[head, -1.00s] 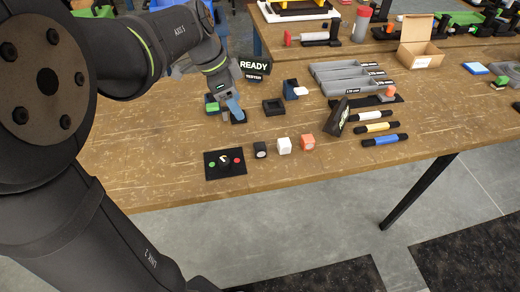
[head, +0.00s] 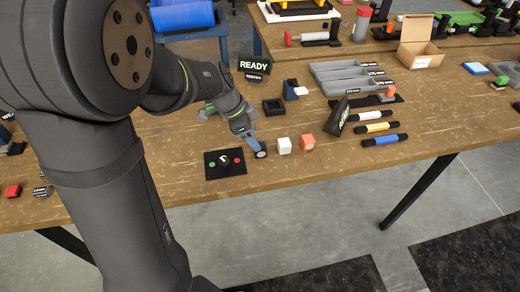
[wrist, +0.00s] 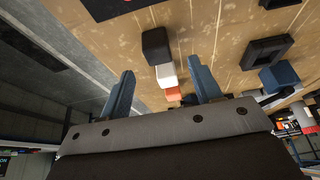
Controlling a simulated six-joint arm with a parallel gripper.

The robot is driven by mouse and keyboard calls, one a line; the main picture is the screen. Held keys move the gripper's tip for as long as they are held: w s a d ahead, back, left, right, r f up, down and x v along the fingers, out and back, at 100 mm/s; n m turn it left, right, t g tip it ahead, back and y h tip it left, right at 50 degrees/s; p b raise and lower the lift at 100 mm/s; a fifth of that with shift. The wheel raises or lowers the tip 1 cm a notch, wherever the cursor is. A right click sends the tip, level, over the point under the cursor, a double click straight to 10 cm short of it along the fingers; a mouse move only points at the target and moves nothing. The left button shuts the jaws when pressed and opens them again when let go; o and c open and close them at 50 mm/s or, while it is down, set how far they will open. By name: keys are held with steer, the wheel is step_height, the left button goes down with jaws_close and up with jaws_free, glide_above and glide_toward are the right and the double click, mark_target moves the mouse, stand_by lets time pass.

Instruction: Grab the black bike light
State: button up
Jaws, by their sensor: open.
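The black bike light (head: 261,151) is a small dark cube with a round pale lens face. It stands on the wooden table near its front edge, left of a white light (head: 284,145) and an orange light (head: 308,142). My gripper (head: 254,145) is close to the black light, and one blue finger partly covers it in the head view. In the wrist view the two blue fingers of my gripper (wrist: 162,90) are wide apart and empty, and the black light (wrist: 156,46) stands beyond and between them. I cannot tell whether a finger touches it.
A black panel (head: 225,163) with green and red buttons lies just left of the black light. A black square holder (head: 273,106), a blue holder (head: 290,89) and a "READY" tester sign (head: 255,66) stand behind. An angled dark stand (head: 338,117) is to the right.

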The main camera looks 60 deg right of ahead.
steer(key=x, duration=0.4)
steer(key=shift+s+f, duration=0.15)
steer(key=shift+f, duration=0.1)
steer(key=shift+c, duration=0.2)
steer(key=c, duration=1)
steer(key=shift+c, duration=0.2)
steer(key=shift+r, duration=0.15)
